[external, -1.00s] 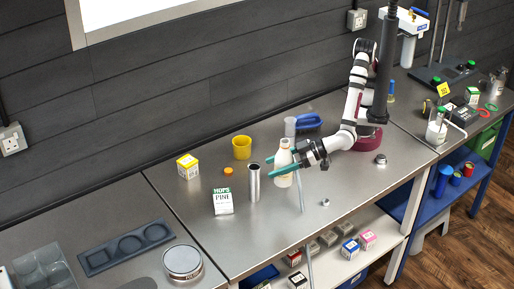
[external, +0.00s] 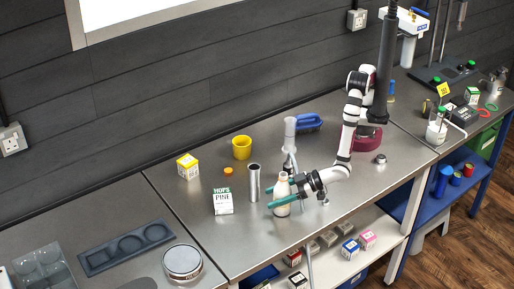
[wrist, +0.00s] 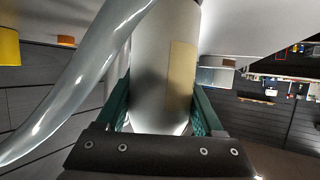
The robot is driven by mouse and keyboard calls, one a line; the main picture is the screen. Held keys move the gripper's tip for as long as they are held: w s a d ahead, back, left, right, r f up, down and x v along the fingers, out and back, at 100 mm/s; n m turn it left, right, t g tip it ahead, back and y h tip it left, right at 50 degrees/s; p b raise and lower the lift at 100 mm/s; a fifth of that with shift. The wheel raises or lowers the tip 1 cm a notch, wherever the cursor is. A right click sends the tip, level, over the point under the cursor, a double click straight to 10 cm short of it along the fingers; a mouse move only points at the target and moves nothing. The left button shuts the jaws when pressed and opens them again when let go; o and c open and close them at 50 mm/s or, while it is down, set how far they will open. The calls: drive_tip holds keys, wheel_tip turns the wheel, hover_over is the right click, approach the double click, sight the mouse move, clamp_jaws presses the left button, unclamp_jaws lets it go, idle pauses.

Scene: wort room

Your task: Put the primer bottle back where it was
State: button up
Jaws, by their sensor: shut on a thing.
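The primer bottle (external: 282,197), pale with a tan label, is upright in my gripper (external: 271,194). The teal fingers are shut on its sides, low on its body. It is near the front part of the steel bench (external: 215,240), right of a steel cylinder. Whether its base touches the bench or hangs just above is hard to tell. In the wrist view the bottle (wrist: 165,70) fills the middle between the two green fingers (wrist: 160,115), its label facing right. No marked spot for it shows.
A clear hose (wrist: 75,80) crosses close to the bottle's left side. A blue-handled brush (external: 308,122) lies behind.

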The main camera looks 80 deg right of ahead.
drive_tip(key=o, duration=1.6)
drive_tip(key=shift+c, duration=0.2)
drive_tip(key=shift+r, duration=0.1)
drive_tip(key=v, duration=1.2)
